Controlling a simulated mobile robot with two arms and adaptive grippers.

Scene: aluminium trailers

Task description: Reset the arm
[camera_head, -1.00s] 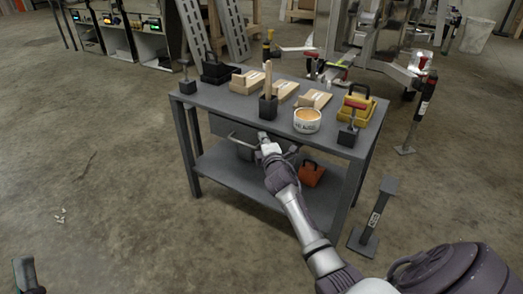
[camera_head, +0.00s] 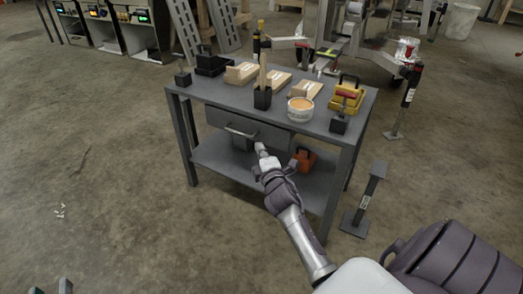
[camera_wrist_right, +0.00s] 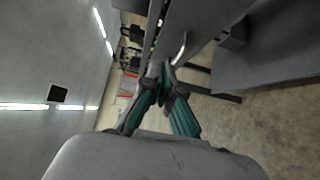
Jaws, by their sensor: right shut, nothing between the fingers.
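My right arm reaches up from the lower right in the head view. Its gripper (camera_head: 261,149) is shut and empty, in front of the workbench, just right of and below the drawer handle (camera_head: 240,133). In the right wrist view the teal-padded fingers of this gripper (camera_wrist_right: 163,78) come together at their tips, and the handle (camera_wrist_right: 180,48) shows just beyond them. My left gripper (camera_head: 51,288) shows only as two dark fingertips, apart, at the bottom left edge of the head view; the rest is cut off.
The grey workbench (camera_head: 190,92) carries wooden blocks (camera_head: 241,73), a white tub (camera_head: 301,110) and a yellow toolbox (camera_head: 346,97). An orange case (camera_head: 306,159) sits on its lower shelf. A dark post (camera_head: 368,200) stands right of it.

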